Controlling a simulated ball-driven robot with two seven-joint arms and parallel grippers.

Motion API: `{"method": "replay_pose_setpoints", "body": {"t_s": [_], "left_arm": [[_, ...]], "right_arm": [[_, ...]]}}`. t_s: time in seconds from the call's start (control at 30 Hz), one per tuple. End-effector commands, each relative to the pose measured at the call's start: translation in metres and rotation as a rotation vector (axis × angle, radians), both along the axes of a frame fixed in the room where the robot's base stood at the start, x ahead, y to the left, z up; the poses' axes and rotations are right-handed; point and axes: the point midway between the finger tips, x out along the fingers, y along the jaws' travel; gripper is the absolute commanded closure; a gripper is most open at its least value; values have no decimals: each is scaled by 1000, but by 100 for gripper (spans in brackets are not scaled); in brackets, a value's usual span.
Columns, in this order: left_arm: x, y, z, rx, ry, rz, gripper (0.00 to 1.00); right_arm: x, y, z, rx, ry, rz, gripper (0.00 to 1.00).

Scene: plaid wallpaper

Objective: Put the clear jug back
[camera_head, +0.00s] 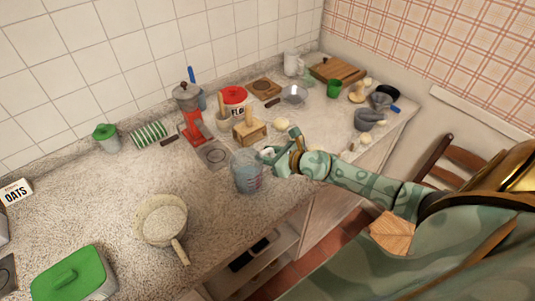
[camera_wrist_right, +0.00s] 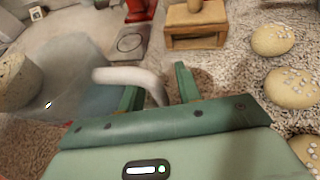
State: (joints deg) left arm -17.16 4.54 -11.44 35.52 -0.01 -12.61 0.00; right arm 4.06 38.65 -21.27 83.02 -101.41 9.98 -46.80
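The clear jug (camera_head: 246,175), see-through and bluish with reddish marks, stands upright on the counter near its front edge. In the right wrist view the jug (camera_wrist_right: 75,85) fills the left side, and its pale curved handle (camera_wrist_right: 128,76) reaches between my fingers. My right gripper (camera_wrist_right: 160,92) is open around the handle, with a gap beside the right finger; it also shows at the jug's right side in the head view (camera_head: 269,153). A grey mat with a ring mark (camera_head: 213,154) lies bare behind the jug, also in the wrist view (camera_wrist_right: 130,43). My left gripper is out of view.
A wooden block stand (camera_head: 249,133) and a red grinder (camera_head: 190,115) stand behind the jug. Pale buns (camera_head: 281,125) lie to the right. A pan of pale grains (camera_head: 161,220) and a green-lidded box (camera_head: 72,276) are at the left. The counter between pan and jug is clear.

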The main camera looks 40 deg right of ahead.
Motion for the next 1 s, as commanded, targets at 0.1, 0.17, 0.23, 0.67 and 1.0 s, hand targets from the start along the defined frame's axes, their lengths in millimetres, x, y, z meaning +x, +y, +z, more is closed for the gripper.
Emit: {"method": "replay_pose_setpoints", "body": {"t_s": [0.1,0.17,0.23,0.67,1.0], "left_arm": [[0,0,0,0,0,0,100],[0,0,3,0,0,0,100],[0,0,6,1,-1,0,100],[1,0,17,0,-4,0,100],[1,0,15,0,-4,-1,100]], "right_arm": [[0,0,1,0,0,0,66],[0,0,4,0,-1,0,66],[-6,-2,6,0,1,0,66],[-88,-30,40,-2,4,1,66],[-105,-35,49,0,0,0,66]]}}
